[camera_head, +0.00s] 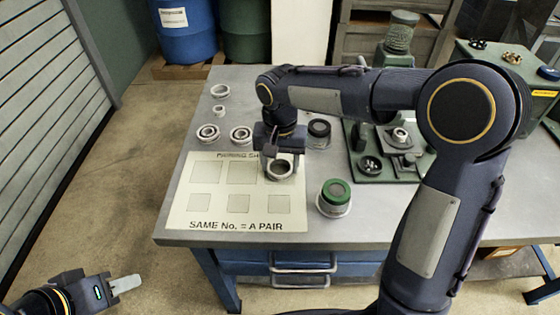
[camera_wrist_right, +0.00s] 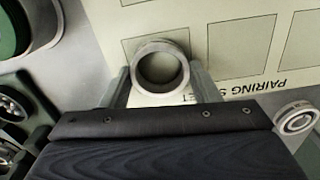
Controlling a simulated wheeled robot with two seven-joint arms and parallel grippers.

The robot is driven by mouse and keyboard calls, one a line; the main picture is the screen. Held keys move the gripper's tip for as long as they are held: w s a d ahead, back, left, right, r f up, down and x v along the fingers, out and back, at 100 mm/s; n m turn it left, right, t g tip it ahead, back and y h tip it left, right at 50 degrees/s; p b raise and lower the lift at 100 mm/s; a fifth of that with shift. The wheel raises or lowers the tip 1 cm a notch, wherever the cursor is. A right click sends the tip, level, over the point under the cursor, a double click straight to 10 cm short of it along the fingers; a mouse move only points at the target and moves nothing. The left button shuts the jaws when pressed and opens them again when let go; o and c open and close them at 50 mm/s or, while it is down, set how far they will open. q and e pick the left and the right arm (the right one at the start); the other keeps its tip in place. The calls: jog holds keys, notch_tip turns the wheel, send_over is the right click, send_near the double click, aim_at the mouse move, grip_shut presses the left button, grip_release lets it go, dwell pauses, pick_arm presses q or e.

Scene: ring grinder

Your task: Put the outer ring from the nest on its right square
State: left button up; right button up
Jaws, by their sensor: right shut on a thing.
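The outer ring (camera_head: 280,171), a plain grey metal ring, is between the fingers of my right gripper (camera_head: 279,164), which is shut on it. In the right wrist view the ring (camera_wrist_right: 160,68) shows with a finger on each side. It is at the upper right square of the white pairing sheet (camera_head: 205,217), covering part of that square. I cannot tell whether it touches the sheet. Several other squares on the sheet (camera_wrist_right: 240,48) are empty. My left gripper (camera_head: 124,284) is low at the left, away from the table; its finger gap is unclear.
Two bearings (camera_head: 208,134) (camera_head: 241,135) and two loose rings (camera_head: 220,91) (camera_head: 219,111) lie behind the sheet. A green-topped cylinder (camera_head: 335,195) stands right of the sheet, a black-topped one (camera_head: 319,132) behind it. A green fixture (camera_head: 375,166) is further right.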

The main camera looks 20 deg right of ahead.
jog(key=shift+f, duration=0.15)
jog(key=o, duration=1)
jog(key=shift+o, duration=0.2)
